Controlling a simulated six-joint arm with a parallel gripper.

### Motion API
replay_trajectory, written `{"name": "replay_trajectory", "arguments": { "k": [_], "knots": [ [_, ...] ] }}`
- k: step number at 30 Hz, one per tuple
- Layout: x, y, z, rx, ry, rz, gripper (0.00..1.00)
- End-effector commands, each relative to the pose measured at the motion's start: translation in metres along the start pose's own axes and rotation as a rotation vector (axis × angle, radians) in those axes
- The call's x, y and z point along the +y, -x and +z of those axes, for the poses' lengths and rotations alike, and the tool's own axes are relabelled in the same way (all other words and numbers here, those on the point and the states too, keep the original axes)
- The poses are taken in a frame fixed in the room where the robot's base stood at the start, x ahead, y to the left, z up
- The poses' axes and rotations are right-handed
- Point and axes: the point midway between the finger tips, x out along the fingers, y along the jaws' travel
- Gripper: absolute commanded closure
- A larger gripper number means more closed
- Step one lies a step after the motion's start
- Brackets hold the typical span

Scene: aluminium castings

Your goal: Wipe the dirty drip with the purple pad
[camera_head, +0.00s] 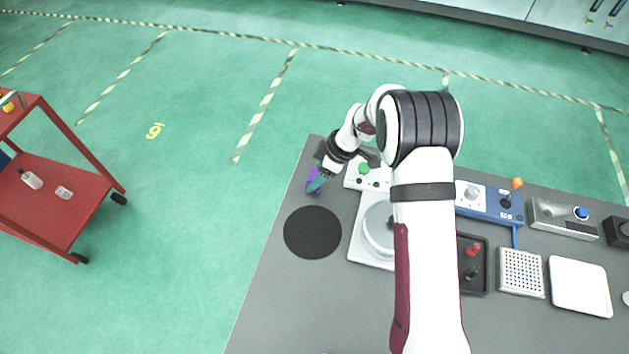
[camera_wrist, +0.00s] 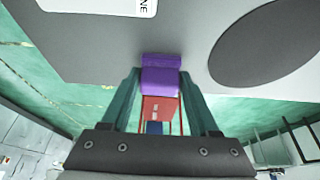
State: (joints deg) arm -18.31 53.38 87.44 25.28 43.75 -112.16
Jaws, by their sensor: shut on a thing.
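The purple pad (camera_head: 312,174) is at the far left part of the grey table (camera_head: 262,312). My gripper (camera_head: 318,182) has teal fingers and is shut on the pad. In the wrist view the pad (camera_wrist: 160,80) sits between the two fingertips (camera_wrist: 160,84), with a purple part reaching beyond them. I cannot tell whether the pad touches the table top. I cannot make out the dirty drip in either view; the pad, gripper or arm may hide it.
A black round mat (camera_head: 313,232) lies just in front of the gripper. A white box with a green button (camera_head: 364,168) stands right of it, with a white scale-like device (camera_head: 376,228) nearer. The table's left edge is close. A red cart (camera_head: 70,200) stands off left.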

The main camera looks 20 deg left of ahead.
Motion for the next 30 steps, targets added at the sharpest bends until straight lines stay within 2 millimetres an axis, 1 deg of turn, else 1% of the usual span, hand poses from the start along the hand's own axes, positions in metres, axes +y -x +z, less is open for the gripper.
{"name": "replay_trajectory", "arguments": {
  "k": [11,13,15,16,30],
  "knots": [
    [0.034,-0.001,0.001,-0.002,-0.001,0.001,0.91],
    [0.033,0.002,-0.001,-0.001,-0.001,0.000,0.91],
    [0.034,0.021,-0.008,-0.001,0.001,0.004,0.91],
    [0.034,0.025,-0.010,0.000,0.000,0.003,0.91],
    [0.033,0.063,-0.026,0.000,0.000,0.002,0.91]
  ]
}}
